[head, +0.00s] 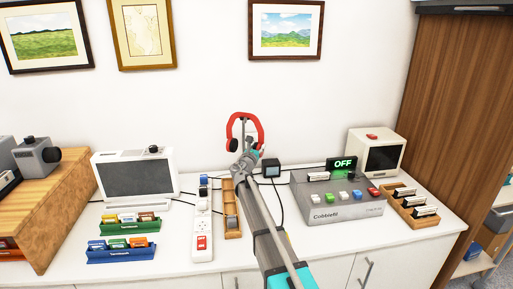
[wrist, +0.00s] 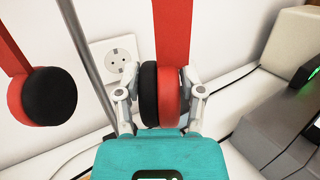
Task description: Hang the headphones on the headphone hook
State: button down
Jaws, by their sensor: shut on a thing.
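The red headphones (head: 244,115) with black ear pads are held up in front of the white wall, band at the top. In the wrist view, my gripper (wrist: 162,92) is shut on one ear cup, with a finger on each side. The red band (wrist: 172,30) rises from that cup, and the other ear cup (wrist: 45,97) hangs free at the left. In the head view, my gripper (head: 244,160) is just below the headphones. A grey rod (wrist: 86,50) stands between the cups in the wrist view; I cannot tell whether it belongs to the headphone hook.
A wall socket (wrist: 116,60) is behind the rod. On the white counter are a power strip (head: 203,230), a wooden tray (head: 232,222), a small dark box (head: 271,168) and a grey button console (head: 330,205). A white monitor (head: 140,178) stands left. Cables run along the wall.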

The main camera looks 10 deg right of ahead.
jog(key=shift+c, duration=0.6)
grip_release()
jog(key=shift+s+r, duration=0.1)
jog(key=shift+s, duration=0.05)
